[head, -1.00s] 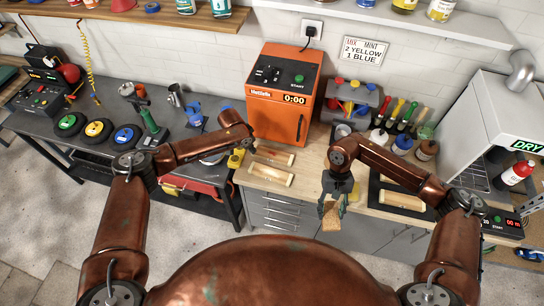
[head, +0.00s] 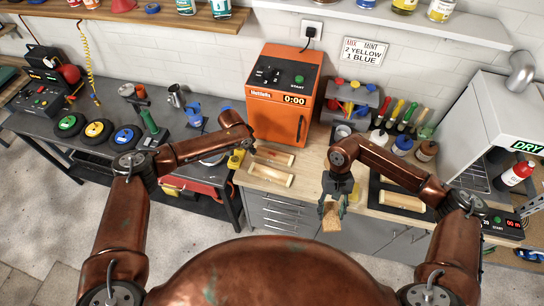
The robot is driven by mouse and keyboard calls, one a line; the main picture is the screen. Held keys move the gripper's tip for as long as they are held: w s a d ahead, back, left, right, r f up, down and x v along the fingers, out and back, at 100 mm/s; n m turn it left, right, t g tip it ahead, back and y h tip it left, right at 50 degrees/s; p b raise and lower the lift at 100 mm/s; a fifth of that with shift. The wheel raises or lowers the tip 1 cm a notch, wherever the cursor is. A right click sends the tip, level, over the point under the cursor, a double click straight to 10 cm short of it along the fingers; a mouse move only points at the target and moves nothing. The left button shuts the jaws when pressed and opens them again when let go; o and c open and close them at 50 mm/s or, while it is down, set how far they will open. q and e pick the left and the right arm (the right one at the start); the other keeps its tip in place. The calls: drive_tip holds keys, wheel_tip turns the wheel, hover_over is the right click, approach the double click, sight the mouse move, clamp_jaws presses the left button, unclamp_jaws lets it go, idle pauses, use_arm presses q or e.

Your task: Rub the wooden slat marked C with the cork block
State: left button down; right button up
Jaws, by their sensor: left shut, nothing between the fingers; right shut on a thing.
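My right gripper (head: 334,202) points down and is shut on the tan cork block (head: 332,218), held in front of the bench's front edge. Two light wooden slats (head: 270,176) (head: 275,156) lie on the wooden bench top, left of the cork block. Another wooden slat (head: 402,201) lies on a dark mat to its right, with a further wooden piece partly behind my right arm. The letters on the slats are too small to read. My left gripper (head: 249,146) is at the end of the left arm near the bench's left end, shut and empty, mostly hidden by the arm.
An orange oven (head: 287,95) stands at the back of the bench. Brushes (head: 396,115), jars and a small organizer (head: 352,104) stand right of it. A white drying cabinet (head: 490,120) is at the right.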

use_arm(q)
drive_tip(key=shift+f+b, duration=0.35)
drive_tip(key=shift+f, duration=0.35)
use_arm(e)
drive_tip(key=shift+f, duration=0.35)
drive_tip(key=shift+r, duration=0.1)
